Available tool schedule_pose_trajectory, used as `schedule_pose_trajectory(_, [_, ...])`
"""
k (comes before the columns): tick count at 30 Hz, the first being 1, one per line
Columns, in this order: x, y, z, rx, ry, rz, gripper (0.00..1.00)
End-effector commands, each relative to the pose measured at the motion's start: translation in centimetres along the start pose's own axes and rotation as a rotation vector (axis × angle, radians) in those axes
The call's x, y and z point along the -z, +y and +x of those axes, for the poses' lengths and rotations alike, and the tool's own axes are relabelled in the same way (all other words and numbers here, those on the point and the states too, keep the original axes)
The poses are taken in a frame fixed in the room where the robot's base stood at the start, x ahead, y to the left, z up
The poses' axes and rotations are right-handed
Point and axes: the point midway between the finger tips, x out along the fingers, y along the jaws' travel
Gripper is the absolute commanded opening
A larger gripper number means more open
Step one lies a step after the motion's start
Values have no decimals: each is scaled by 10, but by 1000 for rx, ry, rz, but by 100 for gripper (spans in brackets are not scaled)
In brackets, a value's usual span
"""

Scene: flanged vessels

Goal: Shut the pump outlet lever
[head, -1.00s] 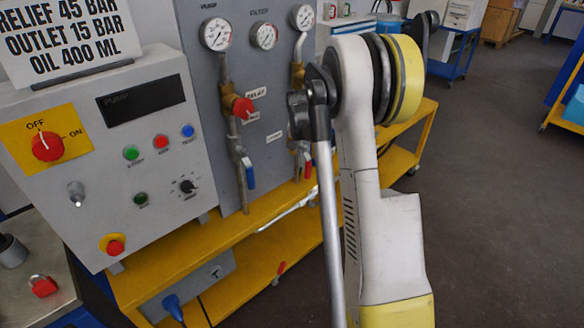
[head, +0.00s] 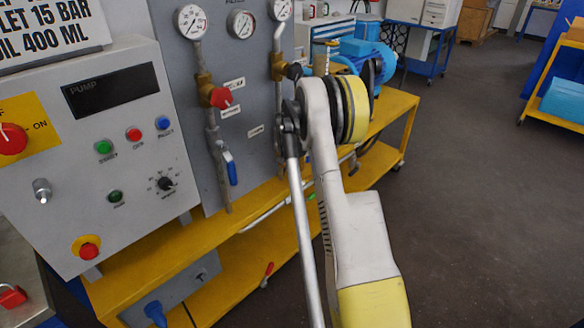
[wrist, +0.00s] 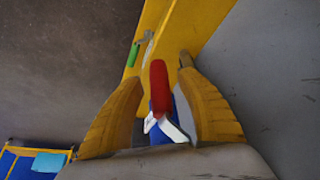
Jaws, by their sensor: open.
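In the wrist view my gripper (wrist: 160,72) is open, with its two yellow fingers on either side of a red lever (wrist: 159,88). I see no clear contact between fingers and lever. A blue part (wrist: 181,113) and a white tag (wrist: 171,130) show just below the red lever, nearer my palm. In the head view a blue-handled lever (head: 232,172) hangs on the left pipe of the grey panel (head: 247,150). My arm hides the lower right pipe and my gripper there. No lever label is readable as pump outlet.
The control box marked PUMP (head: 110,88) stands left of the panel. Gauges (head: 192,22) sit above the pipes. A yellow bench (head: 170,250) runs below. A green handle (wrist: 133,55) shows past my fingers. A blue motor (head: 365,52) stands behind my arm.

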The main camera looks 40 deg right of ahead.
Motion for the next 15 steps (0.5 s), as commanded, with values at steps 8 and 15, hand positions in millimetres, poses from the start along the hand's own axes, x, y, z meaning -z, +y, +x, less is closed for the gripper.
schedule_pose_trajectory(8, [0, 0, 0, 0, 0, 0, 22])
schedule_pose_trajectory(15, [0, 0, 0, 0, 0, 0, 0])
